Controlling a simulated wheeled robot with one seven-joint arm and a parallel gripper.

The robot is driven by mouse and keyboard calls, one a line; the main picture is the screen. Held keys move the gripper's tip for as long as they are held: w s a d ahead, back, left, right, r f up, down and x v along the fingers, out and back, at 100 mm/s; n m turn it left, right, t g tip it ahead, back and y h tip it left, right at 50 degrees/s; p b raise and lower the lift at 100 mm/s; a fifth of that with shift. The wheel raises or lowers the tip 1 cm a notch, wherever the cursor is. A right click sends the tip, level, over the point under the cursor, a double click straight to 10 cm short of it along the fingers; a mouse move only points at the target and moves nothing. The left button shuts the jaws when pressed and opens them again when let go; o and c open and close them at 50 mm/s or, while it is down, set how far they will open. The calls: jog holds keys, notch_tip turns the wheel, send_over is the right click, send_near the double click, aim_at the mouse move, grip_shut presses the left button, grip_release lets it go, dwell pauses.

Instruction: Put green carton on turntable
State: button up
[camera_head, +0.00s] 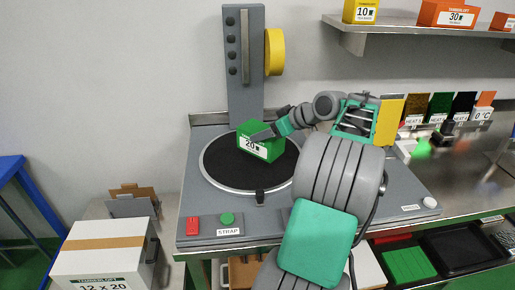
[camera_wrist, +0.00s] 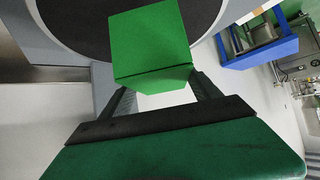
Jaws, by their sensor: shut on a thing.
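The green carton (camera_head: 254,144) has a white label reading 20 and shows over the round black turntable (camera_head: 219,169) in the head view. My gripper (camera_head: 258,135) comes in from the right and is shut on the carton. In the wrist view the carton (camera_wrist: 150,45) sits between the fingers of my gripper (camera_wrist: 165,85), with the dark turntable (camera_wrist: 85,25) behind it. I cannot tell whether the carton's underside touches the turntable. My arm hides the turntable's right side.
A grey column (camera_head: 245,60) with a yellow reel (camera_head: 275,52) stands behind the turntable. Red (camera_head: 193,226) and green (camera_head: 227,218) buttons are at the machine's front. A shelf (camera_head: 400,42) with cartons is at upper right. A white box (camera_head: 105,250) stands at lower left.

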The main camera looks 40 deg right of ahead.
aim_at(257, 144)
jog(key=w+f, duration=0.1)
jog(key=f, duration=0.1)
jog(key=w+f, duration=0.1)
jog(key=f, duration=0.1)
jog(key=w+a+f, duration=0.1)
jog(key=f, duration=0.1)
jog(key=shift+a, duration=0.1)
jog(key=shift+f, duration=0.45)
jog(key=o, duration=1.8)
jog(key=shift+s, duration=0.1)
jog(key=shift+c, duration=0.2)
